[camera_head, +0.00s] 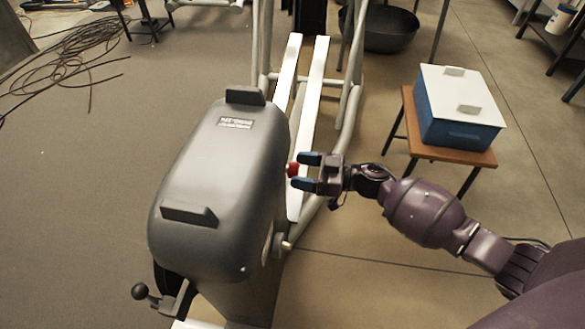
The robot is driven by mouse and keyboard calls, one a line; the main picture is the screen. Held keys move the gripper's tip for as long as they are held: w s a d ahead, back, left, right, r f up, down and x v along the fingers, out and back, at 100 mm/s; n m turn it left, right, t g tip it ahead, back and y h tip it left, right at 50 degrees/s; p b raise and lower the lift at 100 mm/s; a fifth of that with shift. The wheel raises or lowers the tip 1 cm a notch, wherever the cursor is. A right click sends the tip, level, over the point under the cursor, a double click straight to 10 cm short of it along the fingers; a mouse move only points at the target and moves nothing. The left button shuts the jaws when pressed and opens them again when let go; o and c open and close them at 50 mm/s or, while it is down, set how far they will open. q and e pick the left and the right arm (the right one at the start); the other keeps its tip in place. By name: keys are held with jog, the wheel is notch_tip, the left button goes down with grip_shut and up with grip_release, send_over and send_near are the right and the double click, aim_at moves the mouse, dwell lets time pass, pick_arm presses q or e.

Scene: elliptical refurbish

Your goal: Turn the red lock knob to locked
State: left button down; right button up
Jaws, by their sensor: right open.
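The red lock knob (293,170) sticks out from the right side of the grey machine housing (225,165). My right gripper (306,171) comes in from the right with its two blue-tipped fingers apart. Its fingertips are at the knob, one on the far side and one on the near side of it in the picture. I cannot tell whether either finger touches the knob. The knob's turn position is too small to read. My left gripper is not in view.
A black ball-ended lever (140,291) sits at the housing's lower left. White rails (312,75) run behind the housing. A blue box with a white lid (458,108) stands on a small wooden table (408,110) at right. Cables (60,75) lie on the floor at far left.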

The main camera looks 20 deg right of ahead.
jog(key=shift+x, duration=0.85)
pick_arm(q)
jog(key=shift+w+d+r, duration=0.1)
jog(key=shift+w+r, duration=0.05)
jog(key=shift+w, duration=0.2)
pick_arm(e)
jog(key=shift+w+a, duration=0.2)
jog(key=shift+a, duration=0.05)
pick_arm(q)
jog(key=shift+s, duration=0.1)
pick_arm(e)
jog(key=shift+c, duration=0.3)
jog(key=c, duration=0.8)
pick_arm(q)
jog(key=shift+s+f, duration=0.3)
